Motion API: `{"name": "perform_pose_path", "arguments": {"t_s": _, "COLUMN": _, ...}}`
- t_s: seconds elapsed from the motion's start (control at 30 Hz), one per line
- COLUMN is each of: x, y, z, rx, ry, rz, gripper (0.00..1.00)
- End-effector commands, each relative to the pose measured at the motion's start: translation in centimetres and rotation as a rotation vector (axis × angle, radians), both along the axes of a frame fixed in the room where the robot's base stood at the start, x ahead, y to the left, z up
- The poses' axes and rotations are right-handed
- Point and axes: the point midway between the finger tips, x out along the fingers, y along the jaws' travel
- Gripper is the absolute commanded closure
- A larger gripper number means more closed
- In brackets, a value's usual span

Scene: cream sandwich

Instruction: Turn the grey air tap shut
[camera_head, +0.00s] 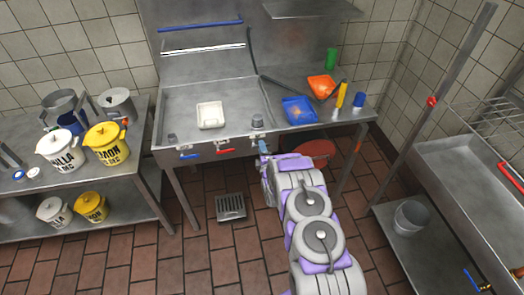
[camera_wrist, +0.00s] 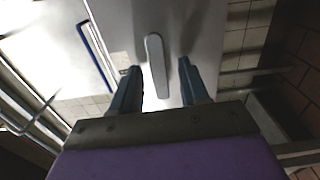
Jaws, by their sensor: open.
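The grey air tap shows in the wrist view as a long pale grey lever (camera_wrist: 156,66) with rounded ends, on a light metal panel. My gripper (camera_wrist: 159,67) is open, with one dark blue finger on each side of the lever. Gaps show between the lever and both fingers; I cannot tell how deep the fingers reach around it. In the head view my gripper (camera_head: 264,147) is at the sink's front edge, right of the blue tap handle (camera_head: 190,156) and the red tap handle (camera_head: 225,151). The grey lever is not clear there, largely hidden by my gripper.
The metal sink counter (camera_head: 180,105) holds a white tray (camera_head: 210,115), a blue tray (camera_head: 299,110) and an orange tray (camera_head: 322,87). A red round seat (camera_head: 316,148) is right of my arm. A side table with tubs (camera_head: 60,150) stands left. A floor drain (camera_head: 230,206) lies below.

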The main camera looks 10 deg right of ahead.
Motion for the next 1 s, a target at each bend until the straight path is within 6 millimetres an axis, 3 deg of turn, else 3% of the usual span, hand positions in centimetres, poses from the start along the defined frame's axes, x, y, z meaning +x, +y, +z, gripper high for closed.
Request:
{"name": "perform_pose_path", "arguments": {"t_s": 0.27, "x": -1.4, "y": -0.1, "z": 0.2, "rx": 0.0, "ry": -0.001, "rz": -0.001, "gripper": 0.55}}
{"name": "perform_pose_path", "arguments": {"t_s": 1.0, "x": -13.4, "y": 0.1, "z": -0.1, "rx": 0.0, "ry": 0.004, "rz": 0.0, "gripper": 0.55}}
